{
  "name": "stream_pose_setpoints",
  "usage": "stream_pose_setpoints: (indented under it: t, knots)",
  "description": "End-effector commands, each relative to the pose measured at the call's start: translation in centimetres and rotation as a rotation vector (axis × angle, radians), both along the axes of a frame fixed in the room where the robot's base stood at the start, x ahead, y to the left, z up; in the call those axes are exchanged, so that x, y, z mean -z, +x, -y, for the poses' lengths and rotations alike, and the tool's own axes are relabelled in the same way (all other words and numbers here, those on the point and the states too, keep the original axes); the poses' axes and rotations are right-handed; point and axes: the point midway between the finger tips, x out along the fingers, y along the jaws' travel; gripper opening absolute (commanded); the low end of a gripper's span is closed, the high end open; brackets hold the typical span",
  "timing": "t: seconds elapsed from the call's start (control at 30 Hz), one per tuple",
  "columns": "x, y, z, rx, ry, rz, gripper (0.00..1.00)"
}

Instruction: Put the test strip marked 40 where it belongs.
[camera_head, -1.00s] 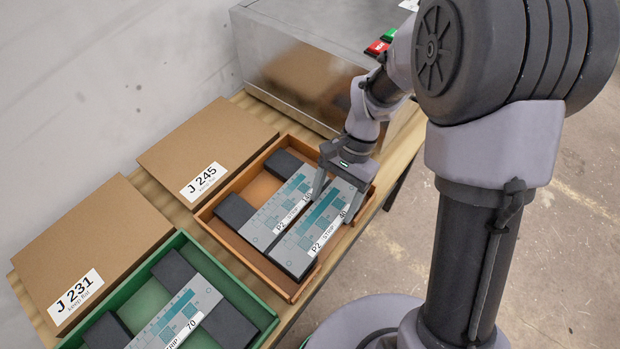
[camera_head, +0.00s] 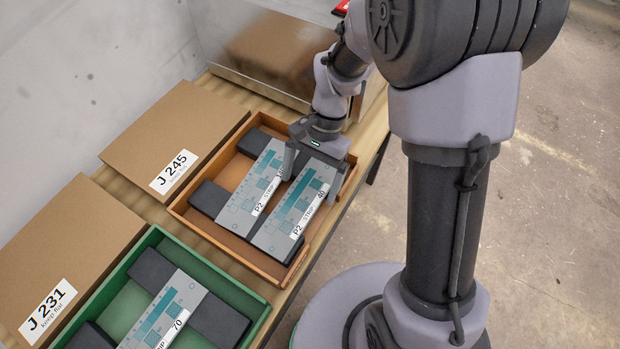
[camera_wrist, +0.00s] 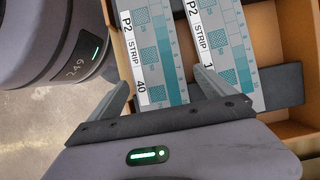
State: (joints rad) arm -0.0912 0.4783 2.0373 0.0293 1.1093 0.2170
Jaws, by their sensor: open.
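The test strip marked 40 (camera_head: 292,212) is a flat grey piece with teal patches and a white "P2 STRIP" label. It lies on dark bars in the orange-brown tray (camera_head: 203,229), on the side away from the cardboard boxes. In the wrist view the strip (camera_wrist: 156,45) shows its 40 end near my gripper (camera_wrist: 161,77). My gripper (camera_head: 311,188) is open over that end, one finger at each side. Contact cannot be told. A second P2 strip (camera_head: 248,185) lies parallel beside it; its number is partly hidden by a finger.
A green tray (camera_head: 243,292) with a strip marked 70 (camera_head: 165,312) stands in front. Cardboard boxes J 245 (camera_head: 180,135) and J 231 (camera_head: 70,250) lie at the left. A metal box (camera_head: 275,50) stands behind. Open floor is at the right.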

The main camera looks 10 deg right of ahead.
Motion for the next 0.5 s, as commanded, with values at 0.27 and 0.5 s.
stream_pose_setpoints:
  t: [0.27,0.5]
  knots:
    - [-4.3,1.2,0.8,0.002,0.001,0.004,0.93]
    - [-10.0,3.1,2.3,0.002,0.0,0.002,0.93]
